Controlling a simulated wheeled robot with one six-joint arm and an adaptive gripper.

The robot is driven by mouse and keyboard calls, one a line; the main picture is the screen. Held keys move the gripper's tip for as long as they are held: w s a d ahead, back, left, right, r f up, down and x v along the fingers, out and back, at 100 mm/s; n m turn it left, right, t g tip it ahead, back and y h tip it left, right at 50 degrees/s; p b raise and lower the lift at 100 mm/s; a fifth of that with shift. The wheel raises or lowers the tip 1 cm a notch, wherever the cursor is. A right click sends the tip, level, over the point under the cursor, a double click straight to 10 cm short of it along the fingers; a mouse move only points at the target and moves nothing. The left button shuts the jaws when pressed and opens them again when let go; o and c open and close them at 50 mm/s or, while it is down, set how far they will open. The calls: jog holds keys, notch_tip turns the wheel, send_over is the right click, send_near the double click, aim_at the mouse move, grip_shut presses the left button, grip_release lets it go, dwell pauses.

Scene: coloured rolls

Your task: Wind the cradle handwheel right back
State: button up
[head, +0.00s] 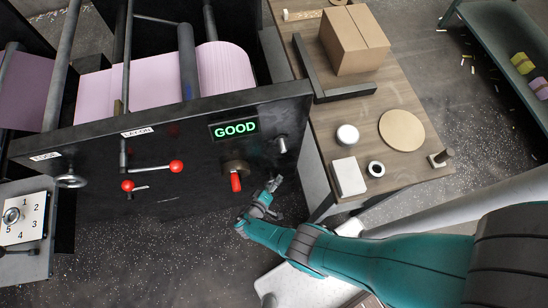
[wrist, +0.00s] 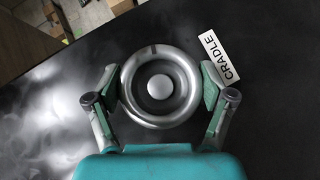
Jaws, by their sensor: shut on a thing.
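The cradle handwheel (wrist: 160,88) is a grey metal ring with a pale round hub, in the middle of the wrist view. A dark mark shows at the top of its rim. A white label reading CRADLE (wrist: 220,58) is beside it at the upper right, on the black panel. My gripper (wrist: 159,84) is shut on the wheel, with one green-padded finger against each side of the rim. In the head view my gripper (head: 270,190) is low at the right part of the machine front. I cannot make out the wheel between the fingers there.
The black machine front carries a lit GOOD display (head: 235,129), a red-handled knob (head: 236,180) just left of my gripper, and red-ball levers (head: 176,167). A wooden table (head: 405,105) with a cardboard box (head: 354,40) stands at right. Open floor lies in front.

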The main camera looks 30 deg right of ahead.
dwell(0.4)
jog(key=o, duration=1)
jog(key=v, duration=1.2)
